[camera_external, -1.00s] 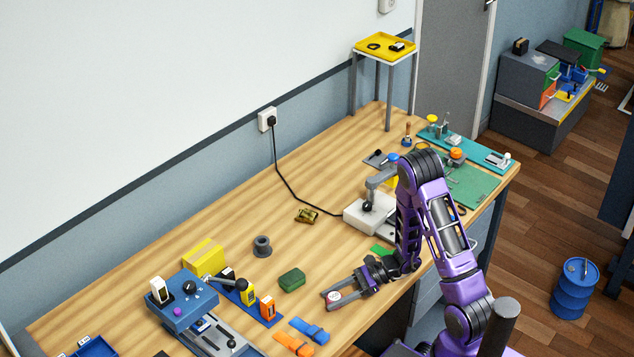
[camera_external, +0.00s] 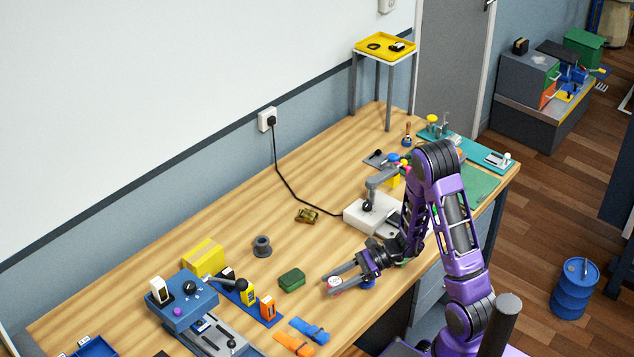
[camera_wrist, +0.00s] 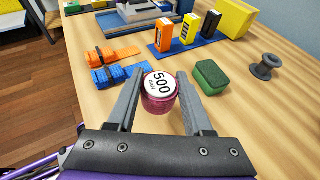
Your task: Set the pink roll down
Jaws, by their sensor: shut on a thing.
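The pink roll (camera_wrist: 160,105) has a white top label reading 500 daN. In the wrist view it stands upright between the two fingers of my gripper (camera_wrist: 162,78), which is shut on it. In the outside view the pink roll (camera_external: 334,283) shows between the fingertips of my gripper (camera_external: 331,284), near the front edge of the workbench (camera_external: 228,317). I cannot tell whether its underside touches the bench top or hangs a little above it.
A green block (camera_external: 291,278) and a dark spool (camera_external: 262,246) lie beyond the roll. Orange (camera_external: 294,345) and blue (camera_external: 309,330) straps lie to the left near the edge. A blue machine (camera_external: 184,305) stands farther left. Bare wood surrounds the roll.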

